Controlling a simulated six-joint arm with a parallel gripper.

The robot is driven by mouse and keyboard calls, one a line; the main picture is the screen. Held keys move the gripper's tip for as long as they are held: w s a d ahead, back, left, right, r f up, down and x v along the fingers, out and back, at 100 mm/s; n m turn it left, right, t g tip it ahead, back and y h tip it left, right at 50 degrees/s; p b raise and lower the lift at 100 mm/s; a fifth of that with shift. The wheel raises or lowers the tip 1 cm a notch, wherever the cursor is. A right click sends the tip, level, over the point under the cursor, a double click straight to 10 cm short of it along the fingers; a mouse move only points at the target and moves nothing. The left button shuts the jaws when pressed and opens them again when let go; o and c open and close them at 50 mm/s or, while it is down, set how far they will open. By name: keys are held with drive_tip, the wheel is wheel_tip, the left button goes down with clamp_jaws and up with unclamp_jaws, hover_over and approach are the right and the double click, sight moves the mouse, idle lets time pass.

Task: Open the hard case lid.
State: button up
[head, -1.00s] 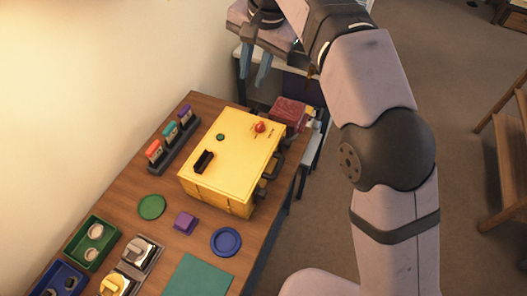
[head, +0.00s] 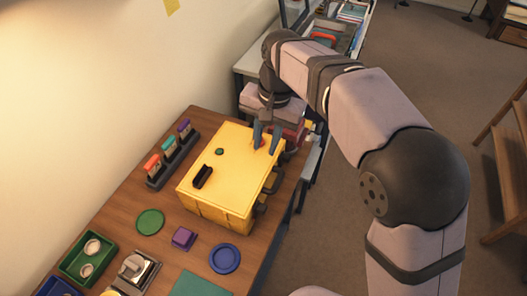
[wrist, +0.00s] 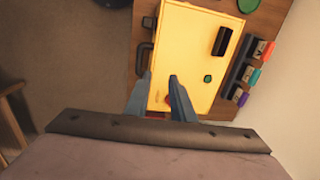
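The yellow hard case (head: 228,170) sits on the wooden table with its lid shut. The lid carries a black block-shaped grip (head: 203,176), a small green disc (head: 219,152) and a red knob, seen in the wrist view (wrist: 168,99). Black handle and latch parts (head: 273,181) are on the case's right side. My gripper (head: 265,148) points down over the lid's far right corner, its two blue fingers apart, close to the red knob. In the wrist view my gripper (wrist: 160,77) has nothing clearly held. Whether the fingers touch the knob cannot be told.
A rack with red, teal and purple items (head: 170,153) stands left of the case. A green disc (head: 150,222), a purple block (head: 183,238) and a blue dish (head: 225,258) lie in front. A green tray (head: 67,270) is at the near left. The wall borders the table's left.

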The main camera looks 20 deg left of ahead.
drive_tip(key=shift+a+f+p, duration=0.15)
drive_tip(key=shift+f+p, duration=0.15)
drive_tip(key=shift+f, duration=0.95)
drive_tip(key=shift+a+f+p, duration=0.1)
drive_tip(key=shift+f+p, duration=0.15)
drive_tip(key=shift+f, duration=0.95)
clamp_jaws()
unclamp_jaws()
drive_tip(key=shift+r, duration=0.1)
wheel_tip(320, 180, up, 7)
drive_tip(key=b, duration=0.1)
drive_tip(key=shift+d+b, duration=0.35)
drive_tip(key=shift+d, duration=0.1)
